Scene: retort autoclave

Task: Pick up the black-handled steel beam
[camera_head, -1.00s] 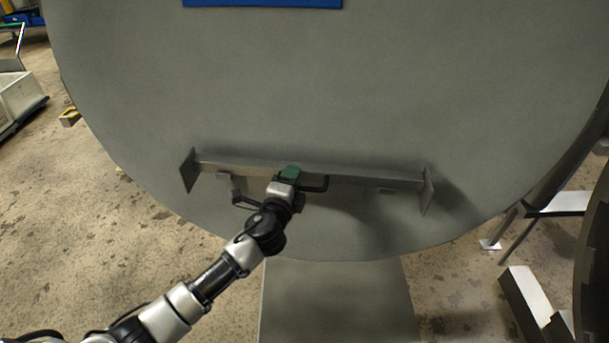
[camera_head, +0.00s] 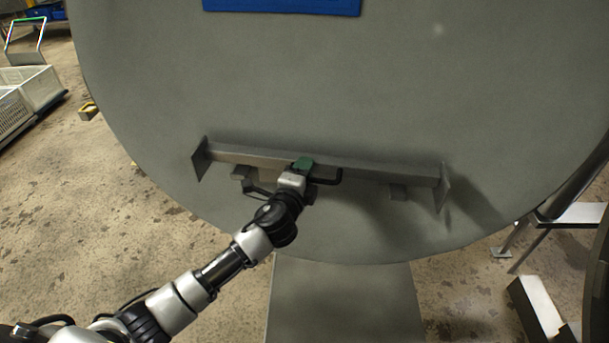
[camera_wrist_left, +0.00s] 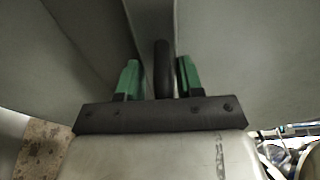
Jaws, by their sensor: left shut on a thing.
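The steel beam (camera_head: 395,172) is a long grey bar with a flat plate at each end. It lies level across the lower front of the large grey round door in the head view, and its face also shows in the left wrist view (camera_wrist_left: 148,28). Its black handle (camera_head: 334,177) sticks out at the middle. My left gripper (camera_head: 305,166) has green fingertips and is shut on the handle, which stands between them in the left wrist view (camera_wrist_left: 163,70). The part of the handle behind the gripper is hidden in the head view. My right gripper is not in view.
A grey pedestal (camera_head: 340,300) stands under the door. White crates (camera_head: 35,95) are at the far left, a metal frame (camera_head: 565,214) at the right.

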